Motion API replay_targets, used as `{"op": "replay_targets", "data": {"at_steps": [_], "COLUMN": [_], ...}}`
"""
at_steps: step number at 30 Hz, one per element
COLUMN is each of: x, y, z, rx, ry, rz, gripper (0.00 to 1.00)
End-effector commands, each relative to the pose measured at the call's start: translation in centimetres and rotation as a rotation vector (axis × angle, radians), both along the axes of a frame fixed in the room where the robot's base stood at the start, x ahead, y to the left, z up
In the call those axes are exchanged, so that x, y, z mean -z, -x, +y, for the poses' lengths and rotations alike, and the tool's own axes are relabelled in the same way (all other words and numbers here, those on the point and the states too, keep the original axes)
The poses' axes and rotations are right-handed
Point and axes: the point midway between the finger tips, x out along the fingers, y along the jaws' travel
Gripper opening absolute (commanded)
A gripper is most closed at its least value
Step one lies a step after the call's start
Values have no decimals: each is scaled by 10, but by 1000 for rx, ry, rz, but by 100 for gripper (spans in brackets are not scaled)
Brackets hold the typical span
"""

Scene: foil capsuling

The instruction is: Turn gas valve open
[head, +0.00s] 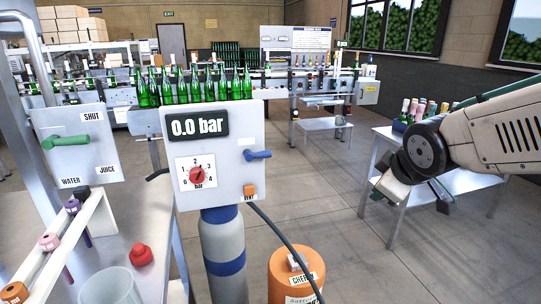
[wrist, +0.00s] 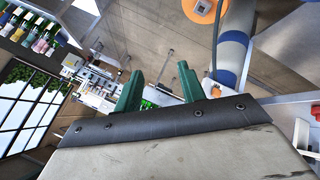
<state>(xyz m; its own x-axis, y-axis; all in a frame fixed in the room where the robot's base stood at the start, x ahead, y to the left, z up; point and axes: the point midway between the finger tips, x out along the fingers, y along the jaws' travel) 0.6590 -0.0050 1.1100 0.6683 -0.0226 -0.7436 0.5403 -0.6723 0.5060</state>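The panel's display (head: 197,126) reads 0.0 bar. A round dial with a red knob (head: 197,174) sits below it. A grey gas cylinder with a blue band (head: 223,240) stands under the panel; it also shows in the wrist view (wrist: 234,55). My gripper (wrist: 158,88) has two green fingers standing apart with nothing between them. My arm is at the right in the head view, well away from the lever; the fingertips cannot be made out there.
An orange drum (head: 296,272) stands right of the cylinder, with a dark hose to it. A panel with a green lever (head: 66,142) is at left. Green bottles (head: 190,87) stand behind the panel. A side table (head: 450,184) holds bottles. Floor between drum and table is clear.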

Motion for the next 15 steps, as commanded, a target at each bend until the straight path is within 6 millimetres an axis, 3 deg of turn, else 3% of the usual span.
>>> {"op": "replay_targets", "data": {"at_steps": [1,3,6,9,12,15], "x": [4,4,6,9,13,14], "y": [-32,-71,-111,-132,-141,-144], "z": [18,48,97,141,176,196], "rx": [-123,-306,-548,-739,-872,-949], "ry": [54,132,222,285,321,340], "rz": [-71,-200,-381,-545,-676,-762], "gripper": [40,40,40,40,40,40]}}
